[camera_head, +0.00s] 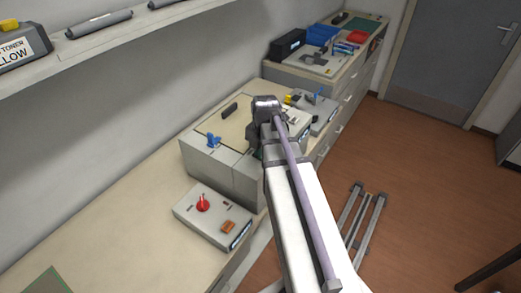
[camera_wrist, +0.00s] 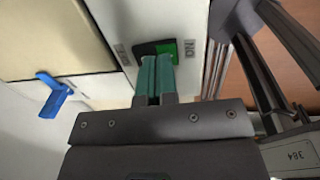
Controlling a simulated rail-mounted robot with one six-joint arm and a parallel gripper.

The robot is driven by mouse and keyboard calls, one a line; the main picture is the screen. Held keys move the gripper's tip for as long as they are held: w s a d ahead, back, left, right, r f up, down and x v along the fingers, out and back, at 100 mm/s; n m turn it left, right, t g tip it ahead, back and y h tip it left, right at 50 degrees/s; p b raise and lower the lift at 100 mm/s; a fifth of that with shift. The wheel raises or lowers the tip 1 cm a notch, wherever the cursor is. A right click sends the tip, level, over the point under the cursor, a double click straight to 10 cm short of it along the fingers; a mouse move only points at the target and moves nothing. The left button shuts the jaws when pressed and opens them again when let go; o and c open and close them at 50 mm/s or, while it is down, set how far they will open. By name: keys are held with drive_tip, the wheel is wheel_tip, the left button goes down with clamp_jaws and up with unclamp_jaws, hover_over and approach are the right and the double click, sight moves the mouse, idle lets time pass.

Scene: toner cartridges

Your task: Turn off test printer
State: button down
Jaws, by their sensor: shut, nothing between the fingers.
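The test printer (camera_head: 222,173) is a light grey box on the counter in the head view, with a beige top and a blue lever (camera_head: 213,140). The wrist view shows its front panel (camera_wrist: 128,20) with a rocker switch (camera_wrist: 188,47), partly black and partly bright green. A label reading ON lies beside the green end; a fainter label lies beside the dark end. My gripper (camera_wrist: 156,62) has teal fingers, shut and empty, with their tips at the switch and covering part of it. I cannot tell whether they touch it. In the head view my arm hides the fingertips and switch.
A control box with a red knob (camera_head: 203,203) stands left of the printer along the counter. The blue lever (camera_wrist: 56,94) is left of my fingers in the wrist view. Bins and boxes (camera_head: 322,35) stand on the far counter. Open floor (camera_head: 420,170) lies to the right.

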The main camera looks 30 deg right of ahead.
wheel_tip(320, 180, up, 14)
drive_tip(key=s+p, duration=0.1)
drive_tip(key=p, duration=1.2)
drive_tip(key=shift+s+d+f, duration=0.15)
drive_tip(key=shift+s+d, duration=0.1)
drive_tip(key=shift+d, duration=0.1)
drive_tip(key=shift+f, duration=0.1)
drive_tip(key=shift+w+a, duration=0.1)
drive_tip(key=shift+w, duration=0.65)
drive_tip(key=shift+f, duration=0.1)
drive_tip(key=f+b, duration=0.4)
drive_tip(key=w+f+b, duration=0.1)
drive_tip(key=f+b, duration=0.9)
drive_tip(key=shift+w+a, duration=0.25)
drive_tip(key=shift+a, duration=0.1)
drive_tip(key=shift+r, duration=0.15)
